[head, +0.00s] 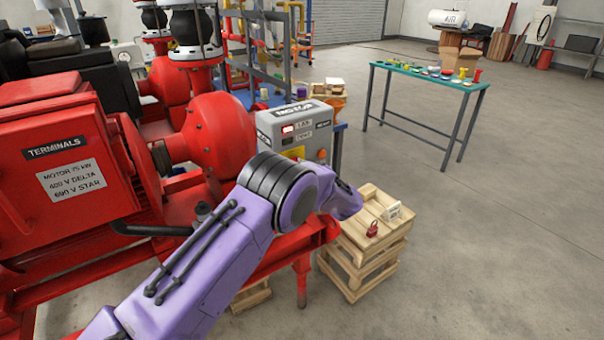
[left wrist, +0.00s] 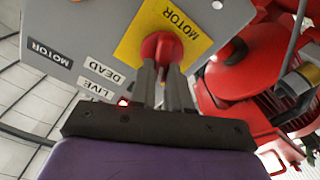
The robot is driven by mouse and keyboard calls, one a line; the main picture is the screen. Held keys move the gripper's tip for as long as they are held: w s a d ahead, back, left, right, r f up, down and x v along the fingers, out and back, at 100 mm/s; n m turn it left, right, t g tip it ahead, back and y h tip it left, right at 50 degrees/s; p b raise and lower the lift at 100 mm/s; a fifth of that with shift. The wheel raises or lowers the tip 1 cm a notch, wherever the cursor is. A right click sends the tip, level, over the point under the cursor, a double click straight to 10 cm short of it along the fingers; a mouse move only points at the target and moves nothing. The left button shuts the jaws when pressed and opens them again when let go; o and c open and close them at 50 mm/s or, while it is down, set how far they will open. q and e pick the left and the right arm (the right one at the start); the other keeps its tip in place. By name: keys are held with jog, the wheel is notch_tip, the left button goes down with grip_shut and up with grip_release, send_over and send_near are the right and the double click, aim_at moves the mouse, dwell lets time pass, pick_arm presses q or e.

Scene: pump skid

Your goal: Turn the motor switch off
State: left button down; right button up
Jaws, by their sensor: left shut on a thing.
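The grey motor control box (head: 290,128) stands beyond my left arm in the head view. A yellow plate marked MOTOR (left wrist: 188,28) carries the red switch knob (left wrist: 161,43). My left gripper (left wrist: 163,68) is shut on this knob, with its fingers on either side. The fingers hide part of the knob, so its exact setting is hard to tell. In the head view my purple arm hides the gripper and knob. My right gripper is in neither view.
A red motor (head: 70,170) and red pump casing (head: 217,133) stand close on the left. A wooden crate (head: 385,245) at right holds a red padlock (head: 372,229) and a pale tag (head: 392,212). A green-topped table (head: 430,75) stands farther back. Floor at right is clear.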

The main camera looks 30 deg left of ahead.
pick_arm(q)
jog(key=shift+s+a+f+n+b, duration=0.1)
jog(key=shift+f+n+b, duration=0.15)
jog(key=shift+n+b, duration=1.75)
jog(key=shift+s+d+f+n+b, duration=0.1)
jog(key=shift+s+f+n+b, duration=0.1)
jog(key=shift+n+b, duration=1.8)
jog(key=shift+s+a+f+n+b, duration=0.1)
jog(key=shift+f+n+b, duration=0.15)
jog(key=shift+n+b, duration=1.75)
jog(key=shift+n+p, duration=0.4)
jog(key=shift+p, duration=0.05)
jog(key=c, duration=1.1)
grip_release()
jog(key=b+v, duration=0.1)
jog(key=v, duration=0.9)
jog(key=shift+s+d, duration=0.1)
jog(key=shift+d, duration=0.15)
